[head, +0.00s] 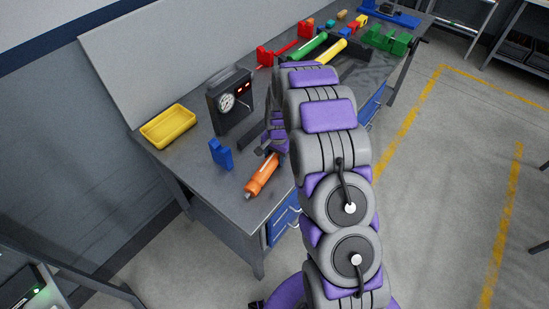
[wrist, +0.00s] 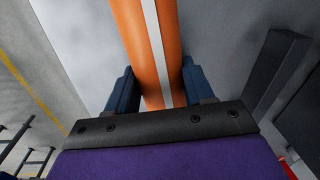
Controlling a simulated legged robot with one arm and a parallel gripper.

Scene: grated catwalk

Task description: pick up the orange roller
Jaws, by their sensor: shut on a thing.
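The orange roller (head: 262,175) is over the near end of the grey workbench in the head view, partly hidden by my arm. In the wrist view the orange roller (wrist: 140,40), with a pale stripe along it, runs between the two dark blue fingers of my gripper (wrist: 153,90). The fingers are shut on it, one on each side. In the head view my gripper (head: 270,142) is at the upper end of the roller. I cannot tell whether the roller touches the bench top.
On the workbench (head: 185,160) are a yellow tray (head: 168,126), a black gauge box (head: 230,103) and a blue block-like part (head: 220,154) near the roller. Red, green and yellow tools (head: 305,48) lie farther back. Open floor with yellow lines (head: 440,150) is to the right.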

